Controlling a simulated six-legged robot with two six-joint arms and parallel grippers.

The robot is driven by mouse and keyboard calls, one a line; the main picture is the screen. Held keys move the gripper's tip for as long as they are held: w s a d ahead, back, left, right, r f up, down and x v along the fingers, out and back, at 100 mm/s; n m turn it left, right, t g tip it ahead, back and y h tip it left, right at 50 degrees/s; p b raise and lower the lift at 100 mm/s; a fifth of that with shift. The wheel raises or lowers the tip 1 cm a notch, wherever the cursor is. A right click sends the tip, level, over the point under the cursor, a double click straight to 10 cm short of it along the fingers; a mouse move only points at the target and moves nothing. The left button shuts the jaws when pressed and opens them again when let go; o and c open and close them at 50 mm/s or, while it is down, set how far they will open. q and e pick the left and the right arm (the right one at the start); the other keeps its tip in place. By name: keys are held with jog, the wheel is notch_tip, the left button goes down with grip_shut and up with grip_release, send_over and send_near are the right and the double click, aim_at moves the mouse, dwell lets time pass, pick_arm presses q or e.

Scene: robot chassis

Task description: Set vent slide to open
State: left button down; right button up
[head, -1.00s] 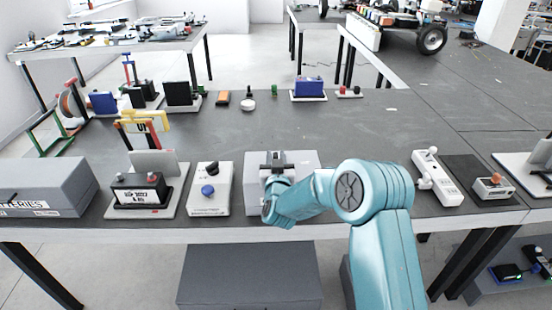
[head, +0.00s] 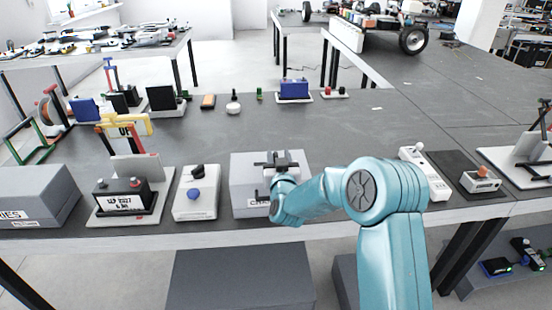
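My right arm reaches in from the lower right, and its gripper (head: 280,163) is over a light grey box (head: 243,180) near the front edge of the table. The dark fingers are at the box's top face. I cannot tell whether they are open or shut, or whether they touch anything. The box has a partly hidden label on its front, and the arm covers its right part. No part clearly readable as the vent slide shows; it may be hidden by the gripper. My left gripper is not in view.
Left of the box stand a white panel (head: 197,202) with a blue knob and a black knob, and a black battery-like unit (head: 123,198). To the right are a white switch panel (head: 437,187) and a small box with an orange knob (head: 482,180).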

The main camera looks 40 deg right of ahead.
jog(key=shift+a, duration=0.2)
jog(key=b+v, duration=0.2)
jog(key=v, duration=1.4)
jog(key=shift+b, duration=0.4)
jog(key=shift+s+d, duration=0.1)
jog(key=shift+s, duration=0.05)
